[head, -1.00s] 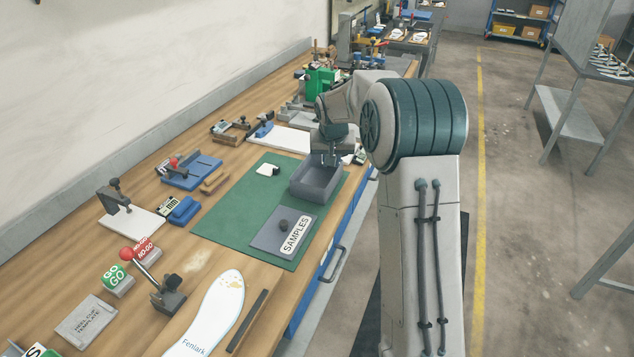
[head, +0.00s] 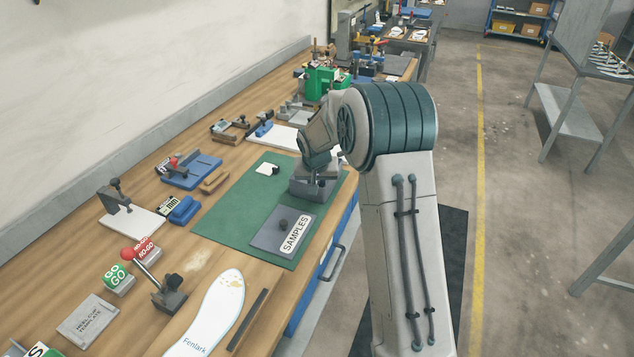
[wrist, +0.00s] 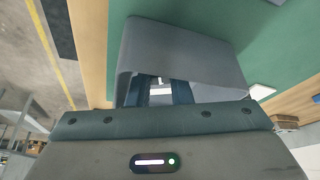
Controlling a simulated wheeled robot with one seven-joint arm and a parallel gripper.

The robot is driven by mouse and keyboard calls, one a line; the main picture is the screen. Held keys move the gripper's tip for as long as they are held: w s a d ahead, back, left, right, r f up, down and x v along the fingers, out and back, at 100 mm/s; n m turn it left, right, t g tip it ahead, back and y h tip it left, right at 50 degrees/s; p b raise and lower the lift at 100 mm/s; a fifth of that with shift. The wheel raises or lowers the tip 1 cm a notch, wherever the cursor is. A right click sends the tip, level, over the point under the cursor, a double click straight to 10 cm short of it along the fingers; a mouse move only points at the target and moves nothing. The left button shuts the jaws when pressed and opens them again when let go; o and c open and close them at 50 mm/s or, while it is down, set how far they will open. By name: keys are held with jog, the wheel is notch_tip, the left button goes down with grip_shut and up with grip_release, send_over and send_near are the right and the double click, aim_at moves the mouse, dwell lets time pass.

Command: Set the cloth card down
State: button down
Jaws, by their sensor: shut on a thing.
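My gripper (wrist: 165,93) points down into the open grey box (wrist: 185,35), with its fingers partly below the rim. It is shut on a small pale piece (wrist: 160,82), taken to be the cloth card, of which only a sliver shows between the fingers. The head view shows the box (head: 312,190) on the green mat, mostly covered by my wrist. The fingertips and the box floor are hidden, so I cannot tell whether the card touches the bottom.
The grey SAMPLES lid (head: 270,238) with a dark knob lies flat on the green mat (head: 235,200), in front of the box. A small white item (head: 268,169) with a dark part lies left of the box. Blue fixtures (head: 190,172) stand farther left.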

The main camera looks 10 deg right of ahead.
jog(key=c, duration=1.6)
grip_release()
jog(key=shift+s+r, duration=0.1)
jog(key=shift+r, duration=0.35)
jog(key=v, duration=1)
jog(key=shift+s+r, duration=0.15)
jog(key=shift+s+d+r+n+g+y, duration=0.15)
jog(key=shift+s+d+r+n+g, duration=0.15)
jog(key=shift+s, duration=5.3)
jog(key=shift+s+d+r+n+g+y, duration=0.25)
jog(key=shift+s+r+n, duration=0.1)
jog(key=shift+s, duration=5.25)
jog(key=shift+s+d+r+n+g+y, duration=0.1)
jog(key=shift+s+d+r+n+g, duration=0.2)
jog(key=shift+s, duration=5.35)
